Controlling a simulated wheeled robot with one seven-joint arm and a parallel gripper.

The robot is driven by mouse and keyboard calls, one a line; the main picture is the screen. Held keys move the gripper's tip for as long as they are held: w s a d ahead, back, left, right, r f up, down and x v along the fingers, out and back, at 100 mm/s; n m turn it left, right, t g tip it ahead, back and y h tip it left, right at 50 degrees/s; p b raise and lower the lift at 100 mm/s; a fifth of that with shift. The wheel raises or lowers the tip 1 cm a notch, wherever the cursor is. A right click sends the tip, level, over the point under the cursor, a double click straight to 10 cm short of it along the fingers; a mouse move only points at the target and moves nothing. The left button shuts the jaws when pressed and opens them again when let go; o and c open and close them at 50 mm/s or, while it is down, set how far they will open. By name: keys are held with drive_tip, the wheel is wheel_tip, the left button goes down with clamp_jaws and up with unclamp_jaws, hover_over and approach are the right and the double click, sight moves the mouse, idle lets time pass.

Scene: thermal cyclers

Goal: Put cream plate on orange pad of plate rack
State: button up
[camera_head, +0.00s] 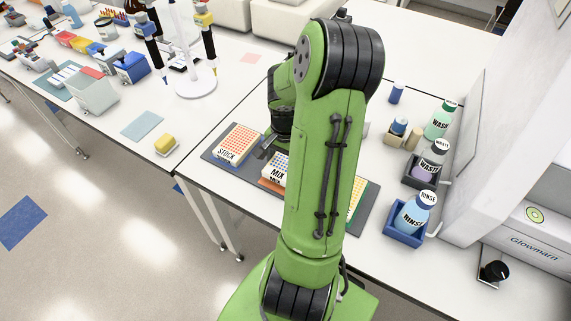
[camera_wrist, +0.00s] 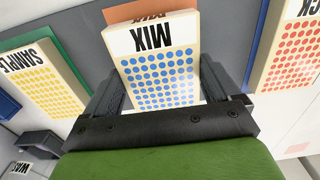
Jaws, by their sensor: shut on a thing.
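The cream plate marked MIX (camera_wrist: 154,39), with blue dots, is between the two dark fingers of my gripper (camera_wrist: 160,85), which is shut on its sides. In the head view the MIX plate (camera_head: 273,173) is partly hidden by my green arm. The orange pad (camera_wrist: 117,12) shows past the plate's labelled end in the wrist view, and its edge shows in the head view (camera_head: 268,187). The plate is over or on this pad; I cannot tell whether it touches. The plate rack (camera_head: 213,150) is a dark grey board.
A STOCK plate (camera_head: 236,143) with orange-red dots stands on the rack at left in the head view. A SAMPLE plate (camera_wrist: 47,80) with yellow dots is on a green pad. WASH (camera_head: 439,122), WASTE (camera_head: 434,158) and RINSE (camera_head: 413,213) bottles stand at right.

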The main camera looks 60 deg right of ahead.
drive_tip(key=shift+f, duration=0.8)
drive_tip(key=shift+a, duration=0.1)
drive_tip(key=shift+f, duration=0.15)
drive_tip(key=o, duration=0.8)
